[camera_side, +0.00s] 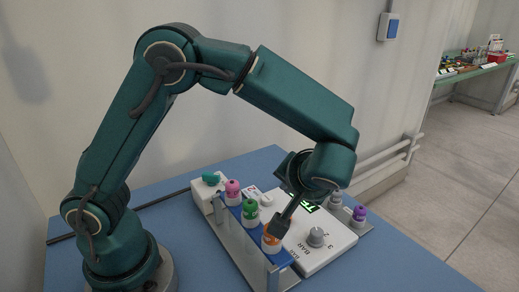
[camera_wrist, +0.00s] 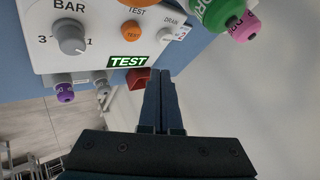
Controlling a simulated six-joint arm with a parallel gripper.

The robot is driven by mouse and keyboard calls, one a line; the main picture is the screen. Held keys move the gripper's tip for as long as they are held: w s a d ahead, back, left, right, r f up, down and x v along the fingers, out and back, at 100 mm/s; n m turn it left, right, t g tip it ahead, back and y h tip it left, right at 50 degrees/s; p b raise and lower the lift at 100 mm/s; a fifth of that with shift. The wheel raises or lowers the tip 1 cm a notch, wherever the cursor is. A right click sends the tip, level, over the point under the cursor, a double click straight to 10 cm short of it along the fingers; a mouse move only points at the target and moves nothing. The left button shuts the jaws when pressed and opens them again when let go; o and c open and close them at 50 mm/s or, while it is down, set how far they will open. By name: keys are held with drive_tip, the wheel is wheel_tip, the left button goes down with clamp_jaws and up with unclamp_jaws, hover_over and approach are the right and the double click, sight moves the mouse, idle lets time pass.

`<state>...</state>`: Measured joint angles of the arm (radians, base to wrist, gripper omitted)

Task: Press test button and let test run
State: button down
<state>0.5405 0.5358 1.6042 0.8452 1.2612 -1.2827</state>
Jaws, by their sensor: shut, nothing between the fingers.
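A white test box (camera_side: 335,248) stands on the blue table. In the wrist view its front panel (camera_wrist: 100,42) carries a round orange button (camera_wrist: 131,30) labelled TEST, a grey BAR knob (camera_wrist: 71,39) and a DRAIN switch (camera_wrist: 165,37). A green display (camera_wrist: 128,61) reads TEST in white letters; it is partly hidden in the side view. My gripper (camera_side: 279,229) is shut and empty, over the box in the side view. In the wrist view its fingertips (camera_wrist: 159,76) are apart from the orange button in the picture; the button is hidden in the side view.
A rail in front of the box holds pink (camera_side: 232,188), green (camera_side: 250,209) and orange (camera_side: 271,238) capped fittings close to my gripper. A purple-capped fitting (camera_side: 359,214) stands at the box's far side. The table's right front (camera_side: 400,270) is clear.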

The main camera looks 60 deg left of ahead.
drive_tip(key=shift+f, duration=2.4)
drive_tip(key=shift+f, duration=0.1)
drive_tip(key=shift+f, duration=0.3)
drive_tip(key=shift+f, duration=0.5)
idle(0.8)
idle(0.3)
drive_tip(key=shift+r, duration=0.95)
drive_tip(key=shift+r, duration=2.5)
